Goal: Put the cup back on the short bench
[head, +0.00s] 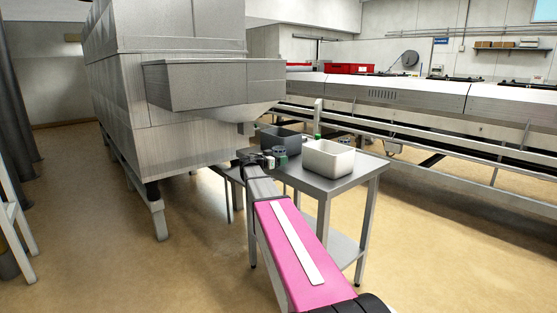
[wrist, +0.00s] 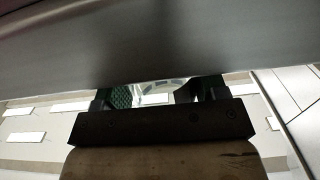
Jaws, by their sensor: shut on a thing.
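My gripper (head: 270,159) is above the left end of a small steel bench (head: 345,178), just left of the white bin. It is small in the head view. A small grey-green thing (head: 280,152), perhaps the cup, shows at its tip. In the wrist view the two fingers of my gripper (wrist: 160,92) are shut on a pale, shiny thing (wrist: 155,97), which I take to be the cup. Only a thin part of it shows, so its shape and tilt are hidden. I cannot tell whether it touches the bench.
A white bin (head: 328,160) and a dark grey bin (head: 283,140) stand on the bench. A large steel hood (head: 215,85) overhangs at the left. A long steel machine (head: 430,105) runs behind. A broad grey surface (wrist: 150,40) fills the top of the wrist view.

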